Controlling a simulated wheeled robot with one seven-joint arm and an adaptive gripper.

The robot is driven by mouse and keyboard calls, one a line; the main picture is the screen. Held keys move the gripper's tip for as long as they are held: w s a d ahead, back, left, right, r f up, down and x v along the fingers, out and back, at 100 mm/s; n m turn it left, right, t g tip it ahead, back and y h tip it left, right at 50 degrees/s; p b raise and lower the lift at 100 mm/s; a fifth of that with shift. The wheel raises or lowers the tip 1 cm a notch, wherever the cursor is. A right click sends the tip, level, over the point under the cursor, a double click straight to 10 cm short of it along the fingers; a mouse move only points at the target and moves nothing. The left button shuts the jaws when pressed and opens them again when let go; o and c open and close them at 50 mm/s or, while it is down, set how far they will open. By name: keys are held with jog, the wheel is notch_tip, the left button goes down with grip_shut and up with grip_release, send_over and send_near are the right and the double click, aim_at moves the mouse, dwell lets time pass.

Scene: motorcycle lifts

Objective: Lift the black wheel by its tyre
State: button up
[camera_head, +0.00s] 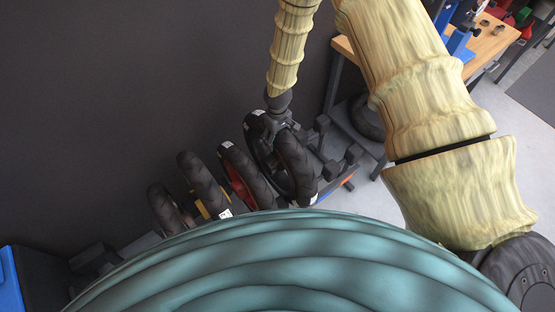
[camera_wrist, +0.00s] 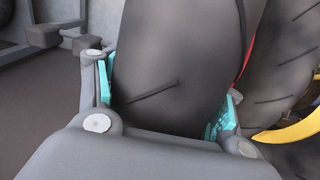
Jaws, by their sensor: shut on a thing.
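The black wheel (camera_head: 297,168) stands at the right end of a row of wheels in the head view. My gripper (camera_head: 279,113) is at the top of it, coming down from above; its fingers are hard to make out there. In the wrist view, the wheel's dark grooved tyre (camera_wrist: 175,55) fills the middle. My gripper (camera_wrist: 166,100) is shut on this tyre, with one teal pad on each side of the tread. The lower part of the wheel is out of the wrist view, so I cannot tell whether it touches its support.
A wheel with a red rim (camera_head: 238,180) stands close on the left, with a yellow-rimmed one (camera_head: 203,185) and another tyre (camera_head: 165,208) beyond. Dark rack posts (camera_head: 322,124) are close on the right. A wooden-topped bench (camera_head: 485,45) stands at the back right.

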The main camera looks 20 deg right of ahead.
jog(key=shift+w+r, duration=0.15)
jog(key=shift+r, duration=0.15)
grip_shut()
jog(key=shift+r, duration=0.55)
jog(key=shift+r+b, duration=1)
jog(key=shift+r, duration=3.4)
notch_tip(320, 180, up, 13)
jog(key=p, duration=0.9)
jog(key=shift+p, duration=0.3)
